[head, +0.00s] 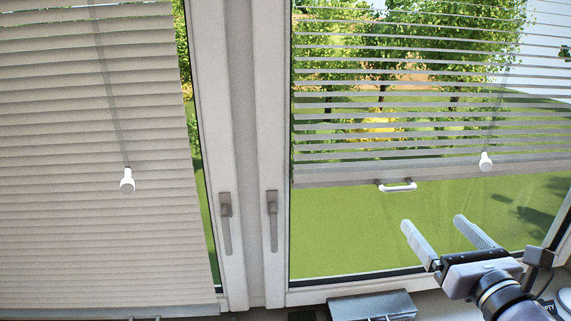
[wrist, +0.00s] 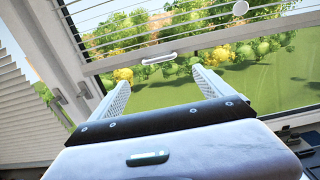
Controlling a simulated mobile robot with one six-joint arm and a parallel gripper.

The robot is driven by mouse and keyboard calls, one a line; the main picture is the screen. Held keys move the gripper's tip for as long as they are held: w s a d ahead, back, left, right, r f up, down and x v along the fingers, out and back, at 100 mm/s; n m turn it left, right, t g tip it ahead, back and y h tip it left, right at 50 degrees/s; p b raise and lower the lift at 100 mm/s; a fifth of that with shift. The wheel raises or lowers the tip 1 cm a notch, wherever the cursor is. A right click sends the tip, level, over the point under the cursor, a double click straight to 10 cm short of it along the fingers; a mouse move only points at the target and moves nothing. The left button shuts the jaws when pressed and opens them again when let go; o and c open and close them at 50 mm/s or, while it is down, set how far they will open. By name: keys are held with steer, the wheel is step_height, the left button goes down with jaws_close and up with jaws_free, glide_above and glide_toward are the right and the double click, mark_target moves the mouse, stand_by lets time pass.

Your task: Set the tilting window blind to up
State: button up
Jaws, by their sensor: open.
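The right window blind (head: 400,126) has its slats tilted open, with trees showing between them. Its bottom rail (head: 340,174) hangs partway down the window, with clear glass below. A white handle (head: 397,186) is fixed to the rail; it also shows in the wrist view (wrist: 173,57), just beyond my fingertips. A white cord knob (head: 486,162) hangs at the right of this blind. My gripper (head: 433,222) is open and empty, below and to the right of the handle, apart from it. In the wrist view, my gripper (wrist: 160,76) points toward the handle.
A left blind (head: 90,235) with nearly closed slats covers its window, with a white cord knob (head: 127,180). Two grey window handles (head: 225,222) (head: 272,220) stand on the frames between the windows. A grey box (head: 372,306) lies below the right window.

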mark_target(402, 189)
steer(key=w, duration=1)
steer(key=w+p, duration=0.1)
steer(key=w, duration=0.4)
steer(key=shift+a, duration=0.3)
